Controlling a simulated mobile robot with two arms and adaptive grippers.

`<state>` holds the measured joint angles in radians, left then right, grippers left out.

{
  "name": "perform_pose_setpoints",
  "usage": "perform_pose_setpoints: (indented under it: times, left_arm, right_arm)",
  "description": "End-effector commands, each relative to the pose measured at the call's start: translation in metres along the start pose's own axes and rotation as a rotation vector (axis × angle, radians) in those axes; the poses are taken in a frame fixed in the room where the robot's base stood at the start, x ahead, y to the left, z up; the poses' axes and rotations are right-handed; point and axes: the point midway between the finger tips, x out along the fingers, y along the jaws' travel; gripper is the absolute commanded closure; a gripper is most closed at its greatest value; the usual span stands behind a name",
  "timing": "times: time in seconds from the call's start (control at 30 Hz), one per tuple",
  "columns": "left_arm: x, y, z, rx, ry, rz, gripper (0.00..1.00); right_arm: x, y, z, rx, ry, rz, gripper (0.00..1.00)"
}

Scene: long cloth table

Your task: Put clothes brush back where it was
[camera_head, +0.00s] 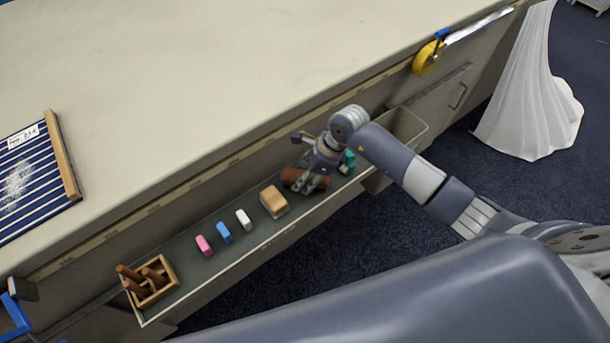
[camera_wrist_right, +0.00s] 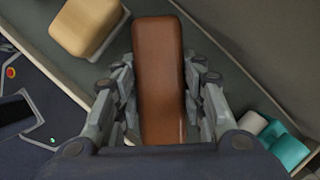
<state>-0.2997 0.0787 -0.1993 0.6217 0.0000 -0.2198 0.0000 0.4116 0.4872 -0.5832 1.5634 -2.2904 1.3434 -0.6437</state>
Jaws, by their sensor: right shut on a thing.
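The clothes brush, a long brown block (camera_wrist_right: 158,75), lies between the fingers of my right gripper (camera_wrist_right: 160,100) in the right wrist view. My right gripper (camera_head: 312,182) is shut on it. In the head view the brush (camera_head: 291,178) shows partly behind the fingers, at the open tray drawer (camera_head: 189,258) along the table's side. I cannot tell whether the brush touches the drawer floor. The gripper hides part of it. My left gripper is not clearly in view.
A tan block (camera_head: 273,201) stands left of the brush, then white (camera_head: 243,219), blue (camera_head: 223,232) and pink (camera_head: 204,245) pieces. A wooden box (camera_head: 168,273) with brown pegs sits at the drawer's near end. Teal items (camera_head: 347,162) are right of the gripper. A striped cloth board (camera_head: 35,180) lies on the table.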

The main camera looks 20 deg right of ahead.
Motion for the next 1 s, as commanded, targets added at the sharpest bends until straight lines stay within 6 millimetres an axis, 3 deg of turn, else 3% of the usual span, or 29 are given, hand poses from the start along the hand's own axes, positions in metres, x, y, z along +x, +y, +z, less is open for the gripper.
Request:
perform_pose_setpoints:
  times: [0.07,0.1,0.17,0.63,1.0]
  left_arm:
    - [0.004,-0.001,0.001,0.000,-0.001,-0.001,0.60]
    - [0.002,-0.001,0.001,0.000,-0.001,-0.002,0.60]
    - [0.002,-0.002,0.001,0.000,-0.002,-0.002,0.60]
    - [-0.001,-0.002,0.001,0.000,-0.003,-0.002,0.60]
    - [0.003,-0.001,0.002,0.001,-0.003,-0.001,0.60]
  right_arm:
    - [0.004,0.000,-0.002,-0.001,0.000,0.000,0.85]
    - [0.002,0.000,-0.001,0.000,0.000,0.000,0.53]
    - [0.002,0.000,-0.001,0.000,0.000,0.000,0.42]
    - [-0.007,-0.001,0.000,0.000,0.000,-0.002,0.42]
    - [-0.083,-0.001,-0.001,-0.002,0.001,-0.004,0.42]
